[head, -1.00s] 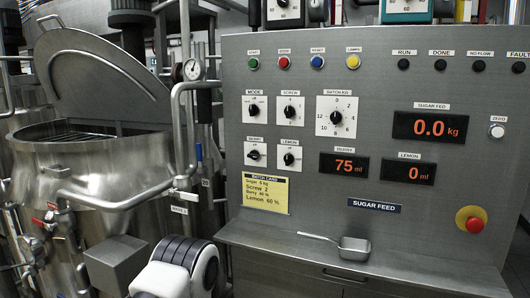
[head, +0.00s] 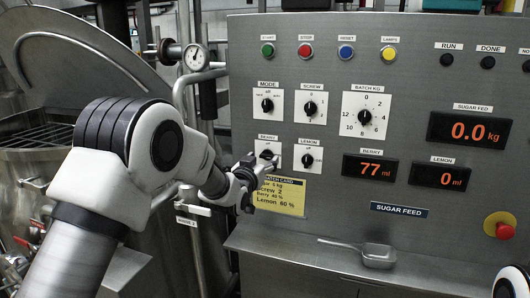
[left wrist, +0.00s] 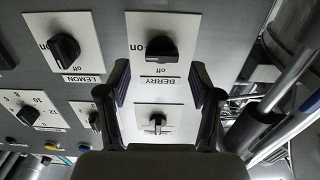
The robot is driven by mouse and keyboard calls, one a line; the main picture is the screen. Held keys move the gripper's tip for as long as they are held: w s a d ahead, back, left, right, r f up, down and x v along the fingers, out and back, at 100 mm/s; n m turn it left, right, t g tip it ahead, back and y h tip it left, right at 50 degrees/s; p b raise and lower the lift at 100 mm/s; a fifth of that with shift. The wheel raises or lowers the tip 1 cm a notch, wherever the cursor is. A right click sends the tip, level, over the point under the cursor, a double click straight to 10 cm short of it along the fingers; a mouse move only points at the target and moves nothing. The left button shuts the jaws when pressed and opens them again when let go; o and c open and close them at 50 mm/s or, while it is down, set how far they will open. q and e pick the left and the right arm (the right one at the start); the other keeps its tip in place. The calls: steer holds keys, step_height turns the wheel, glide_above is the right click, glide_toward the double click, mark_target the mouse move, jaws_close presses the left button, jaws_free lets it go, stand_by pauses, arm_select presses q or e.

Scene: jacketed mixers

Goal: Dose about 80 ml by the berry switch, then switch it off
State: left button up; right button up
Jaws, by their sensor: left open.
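The berry switch (head: 266,154) is a black knob on a white plate, partly hidden by my gripper in the head view. In the left wrist view the berry knob (left wrist: 152,43) lies sideways toward its "on" mark. The berry display (head: 383,169) reads 77 ml. My left gripper (head: 250,170) is close to the berry switch. In the left wrist view its fingers (left wrist: 160,82) are open, apart, with the knob just beyond the tips and nothing between them gripped. My right gripper is not in view.
The lemon switch (head: 308,160) sits right beside the berry switch, and the mode switch (head: 267,106) above it. The lemon display (head: 440,177) reads 0 ml. A yellow batch card (head: 285,198) is below. A metal scoop (head: 376,255) lies on the ledge. A red emergency button (head: 500,225) is at right.

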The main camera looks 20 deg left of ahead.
mark_target(265, 156)
arm_select(q)
steer(key=w, duration=0.3)
steer(key=shift+a+f+p, duration=0.1)
steer(key=shift+a+p, duration=0.2)
steer(key=shift+w+d, duration=0.15)
steer(key=shift+d, duration=0.2)
steer(key=shift+a, duration=0.15)
steer(key=c, duration=1.2)
steer(key=shift+o, duration=0.3)
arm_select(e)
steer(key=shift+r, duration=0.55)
